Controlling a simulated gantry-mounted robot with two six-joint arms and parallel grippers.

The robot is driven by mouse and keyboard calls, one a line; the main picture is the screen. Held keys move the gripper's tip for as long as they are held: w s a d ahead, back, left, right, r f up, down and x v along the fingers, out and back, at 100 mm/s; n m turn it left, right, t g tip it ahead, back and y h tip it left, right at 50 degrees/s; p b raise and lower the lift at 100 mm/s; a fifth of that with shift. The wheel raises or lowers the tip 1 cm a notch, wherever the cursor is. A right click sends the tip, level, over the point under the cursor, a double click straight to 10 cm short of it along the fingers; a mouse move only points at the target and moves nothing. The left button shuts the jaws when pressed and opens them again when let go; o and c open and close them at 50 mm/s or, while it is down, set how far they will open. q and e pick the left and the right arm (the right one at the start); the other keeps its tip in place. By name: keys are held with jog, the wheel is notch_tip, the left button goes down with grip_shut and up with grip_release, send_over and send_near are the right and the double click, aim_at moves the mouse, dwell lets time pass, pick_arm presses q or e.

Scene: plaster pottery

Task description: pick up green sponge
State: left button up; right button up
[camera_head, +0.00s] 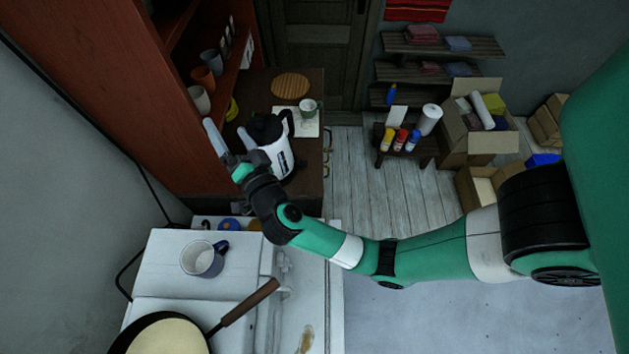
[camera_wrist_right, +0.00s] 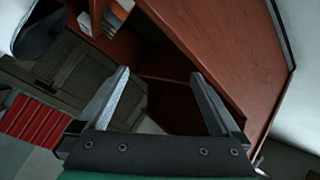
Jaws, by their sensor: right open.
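I cannot make out a green sponge in either view. My right gripper (camera_head: 216,140) is open at the left of the head view, beside the red-brown cabinet and left of the black and white kettle. Its two grey fingers also show in the right wrist view (camera_wrist_right: 160,76), spread apart with nothing between them. The cabinet's red-brown boards lie beyond the fingers there. The small green patch behind the fingers in the head view looks like part of my gripper. My left gripper is not in view.
The kettle (camera_head: 276,158) stands close to my right gripper on the dark counter. Cups stand on the cabinet (camera_head: 160,112) shelves. A mug (camera_head: 204,260) and pan (camera_head: 170,336) are in front.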

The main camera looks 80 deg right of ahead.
jog(key=s+f+n+g+y+b, duration=0.1)
jog(key=s+f+g+y, duration=0.15)
jog(key=f, duration=0.85)
jog(key=s+f+n+g+y, duration=0.1)
jog(key=s+f+g, duration=0.25)
jog(key=f, duration=0.65)
jog(key=s+a+f+n+g+y+b, duration=0.1)
jog(key=s+a+f+g+y, duration=0.25)
jog(key=s+f, duration=0.4)
jog(key=s+a+f+n+g+y, duration=0.1)
jog(key=s+a+f+g+y, duration=0.2)
jog(key=s+f, duration=0.5)
jog(key=shift+h, duration=0.7)
jog(key=b+x, duration=0.1)
jog(key=x, duration=0.4)
jog(key=w+b+x, duration=0.1)
jog(key=x, duration=0.1)
jog(key=shift+a+f+b, duration=0.1)
jog(key=shift+f+b, duration=0.05)
jog(key=shift+b, duration=0.15)
jog(key=shift+w+f, duration=0.1)
jog(key=x, duration=0.1)
jog(key=b+x, duration=0.1)
jog(key=x, duration=0.1)
jog(key=b+x, duration=0.1)
jog(key=x, duration=0.1)
jog(key=shift+s+d+f, duration=0.15)
jog(key=shift+s+d, duration=0.05)
jog(key=shift+s, duration=0.1)
